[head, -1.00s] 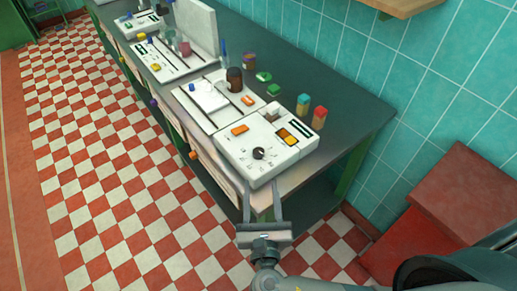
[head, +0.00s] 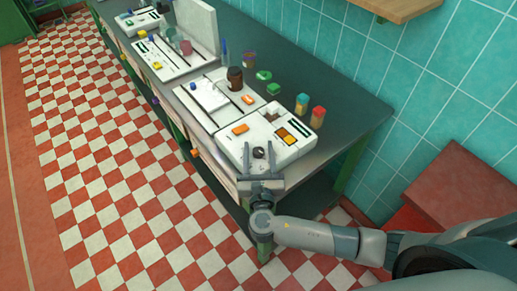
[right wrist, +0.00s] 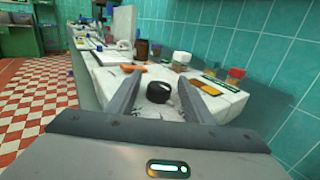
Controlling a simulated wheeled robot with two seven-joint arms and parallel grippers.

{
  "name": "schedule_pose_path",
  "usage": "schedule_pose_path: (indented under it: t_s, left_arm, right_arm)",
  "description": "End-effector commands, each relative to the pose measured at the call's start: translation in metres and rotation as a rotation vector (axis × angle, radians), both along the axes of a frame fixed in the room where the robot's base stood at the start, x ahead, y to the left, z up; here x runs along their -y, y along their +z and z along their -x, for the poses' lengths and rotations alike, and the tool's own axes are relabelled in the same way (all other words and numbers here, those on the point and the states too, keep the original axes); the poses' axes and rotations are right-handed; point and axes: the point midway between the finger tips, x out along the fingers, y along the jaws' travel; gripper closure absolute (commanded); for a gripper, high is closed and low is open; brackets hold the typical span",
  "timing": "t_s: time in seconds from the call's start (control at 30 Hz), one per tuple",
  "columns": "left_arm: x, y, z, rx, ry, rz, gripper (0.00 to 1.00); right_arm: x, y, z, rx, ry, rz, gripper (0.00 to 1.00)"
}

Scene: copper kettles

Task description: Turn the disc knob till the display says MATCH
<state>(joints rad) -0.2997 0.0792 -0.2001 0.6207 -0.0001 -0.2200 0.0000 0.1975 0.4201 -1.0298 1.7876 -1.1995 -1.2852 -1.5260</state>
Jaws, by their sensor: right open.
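The black disc knob (head: 258,153) sits on the white panel box (head: 232,150) at the near end of the bench. It also shows in the right wrist view (right wrist: 158,92). My right gripper (head: 259,163) is open, with its fingers either side of the knob; whether they touch it I cannot tell. The panel carries a narrow dark display strip (head: 300,126), which also shows in the right wrist view (right wrist: 217,83); no text on it is readable. Brown and yellow squares (head: 284,136) lie beside it. My left gripper is not in view.
An orange block (head: 240,129) is on the panel's left. Red-topped (head: 318,117) and blue-topped (head: 302,103) jars stand behind it, with a brown bottle (head: 235,78) farther along the bench (head: 350,115). A red box (head: 445,180) stands at right; checkered floor is clear at left.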

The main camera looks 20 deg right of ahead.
Motion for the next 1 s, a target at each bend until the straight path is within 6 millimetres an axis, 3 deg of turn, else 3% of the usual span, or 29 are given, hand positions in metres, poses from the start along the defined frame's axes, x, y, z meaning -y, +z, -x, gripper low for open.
schedule_pose_path:
  t_s: [0.2, 0.4, 0.77, 1.0]
  left_arm:
    - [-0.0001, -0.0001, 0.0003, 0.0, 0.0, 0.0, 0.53]
    - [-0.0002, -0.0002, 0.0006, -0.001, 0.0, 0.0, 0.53]
    - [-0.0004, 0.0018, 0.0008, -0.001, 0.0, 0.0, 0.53]
    - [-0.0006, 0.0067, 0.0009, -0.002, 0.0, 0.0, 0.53]
  right_arm:
    - [0.0001, -0.0003, 0.0, 0.0, 0.0, 0.0, 0.53]
    - [0.0, -0.0003, 0.0002, 0.0, 0.0, 0.0, 0.95]
    - [-0.0004, 0.0, 0.0003, -0.001, -0.035, -0.002, 0.95]
    - [-0.0016, 0.0003, 0.0006, -0.002, -0.146, -0.004, 0.95]
